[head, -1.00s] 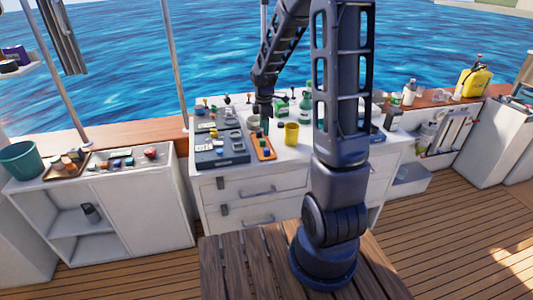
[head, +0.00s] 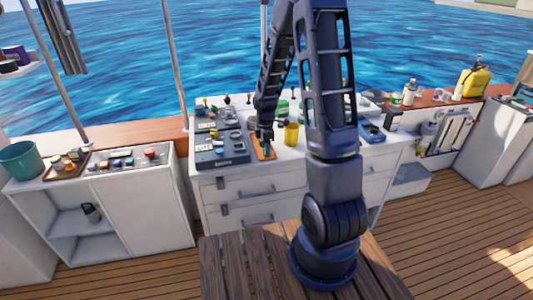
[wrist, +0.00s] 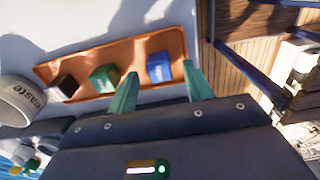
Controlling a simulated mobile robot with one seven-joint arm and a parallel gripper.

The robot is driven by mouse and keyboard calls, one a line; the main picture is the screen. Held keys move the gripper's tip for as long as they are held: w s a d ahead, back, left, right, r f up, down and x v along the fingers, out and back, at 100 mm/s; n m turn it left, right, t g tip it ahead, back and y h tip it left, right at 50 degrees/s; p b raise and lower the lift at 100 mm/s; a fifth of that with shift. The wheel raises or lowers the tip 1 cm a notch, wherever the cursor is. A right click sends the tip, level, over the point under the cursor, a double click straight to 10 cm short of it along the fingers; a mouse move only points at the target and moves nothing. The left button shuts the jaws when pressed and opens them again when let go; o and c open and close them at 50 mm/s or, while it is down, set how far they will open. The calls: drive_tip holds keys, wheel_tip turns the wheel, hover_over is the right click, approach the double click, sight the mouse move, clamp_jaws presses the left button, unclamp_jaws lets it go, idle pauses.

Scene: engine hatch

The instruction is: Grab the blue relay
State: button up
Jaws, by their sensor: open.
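The blue relay (wrist: 158,66) is a small block at the right end of an orange tray (wrist: 96,51) in the wrist view. A green block (wrist: 104,78) and a black block (wrist: 67,86) lie in the same tray to its left. My gripper (wrist: 160,69) is open and empty, its two teal fingers apart, one appearing on each side of the blue relay in the picture. I cannot tell how high the fingers are above it. In the head view my gripper (head: 264,147) is over the orange tray (head: 266,155), and the arm hides the relay there.
A grey panel box (head: 222,160) stands left of the tray and a yellow cup (head: 291,133) right of it. A pale round container lettered "waste" (wrist: 18,100) is near the tray. Bottles stand farther back on the white counter.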

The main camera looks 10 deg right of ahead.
drive_tip(key=shift+f, duration=0.5)
drive_tip(key=c, duration=1.1)
drive_tip(key=shift+r, duration=0.1)
